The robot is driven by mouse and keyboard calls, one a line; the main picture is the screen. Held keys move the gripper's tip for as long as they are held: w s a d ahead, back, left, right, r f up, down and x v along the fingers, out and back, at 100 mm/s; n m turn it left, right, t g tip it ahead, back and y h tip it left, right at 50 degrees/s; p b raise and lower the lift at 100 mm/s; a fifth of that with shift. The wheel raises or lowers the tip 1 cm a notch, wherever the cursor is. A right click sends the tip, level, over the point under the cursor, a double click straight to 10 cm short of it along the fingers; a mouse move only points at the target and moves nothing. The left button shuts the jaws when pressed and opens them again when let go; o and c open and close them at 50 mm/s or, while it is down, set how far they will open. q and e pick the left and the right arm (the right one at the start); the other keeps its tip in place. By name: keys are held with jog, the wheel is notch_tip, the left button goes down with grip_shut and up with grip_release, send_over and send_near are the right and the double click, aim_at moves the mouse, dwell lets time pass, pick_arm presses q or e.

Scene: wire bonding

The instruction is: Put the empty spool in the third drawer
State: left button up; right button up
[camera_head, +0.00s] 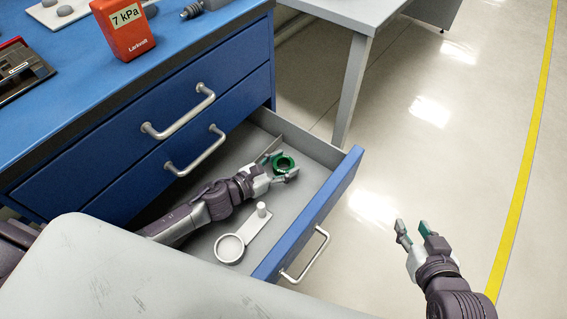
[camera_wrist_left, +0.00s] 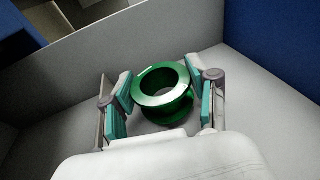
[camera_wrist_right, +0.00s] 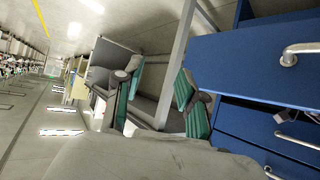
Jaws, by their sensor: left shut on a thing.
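The green ring-shaped spool (camera_head: 287,168) is at the far end of the open drawer (camera_head: 317,218), the third one down in the blue cabinet. My left gripper (camera_head: 280,167) reaches into this drawer and is shut on the spool. In the left wrist view the spool (camera_wrist_left: 172,113) sits between the two teal finger pads, with its hole facing the camera. I cannot tell whether it touches the drawer floor. My right gripper (camera_head: 419,234) is open and empty over the floor, to the right of the drawer. It also shows in the right wrist view (camera_wrist_right: 157,88).
A grey part with a round ring and a small knob (camera_head: 231,246) lies in the near part of the drawer. Two drawers above are closed. A red 7 kPa box (camera_head: 124,38) stands on the blue top. The floor at right is clear.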

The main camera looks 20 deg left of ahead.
pick_arm(q)
jog(key=shift+s+d+f, duration=0.1)
jog(key=shift+f, duration=0.1)
jog(key=o, duration=1.1)
jog(key=shift+c, duration=0.2)
jog(key=shift+d+f, duration=0.1)
pick_arm(e)
jog(key=shift+w+a+r+t, duration=0.1)
jog(key=shift+w+r+t, duration=0.2)
jog(key=shift+r, duration=0.05)
pick_arm(q)
jog(key=shift+r+p, duration=0.65)
jog(key=shift+r, duration=0.1)
jog(key=v, duration=1.2)
jog(key=shift+a+f+p, duration=0.1)
jog(key=shift+a+p, duration=0.1)
jog(key=shift+p, duration=0.1)
pick_arm(e)
jog(key=s+d+f+g+h, duration=0.1)
jog(key=s+d+f+g, duration=0.1)
jog(key=s+f+g, duration=0.3)
jog(key=shift+s+d, duration=0.3)
jog(key=shift+s, duration=0.8)
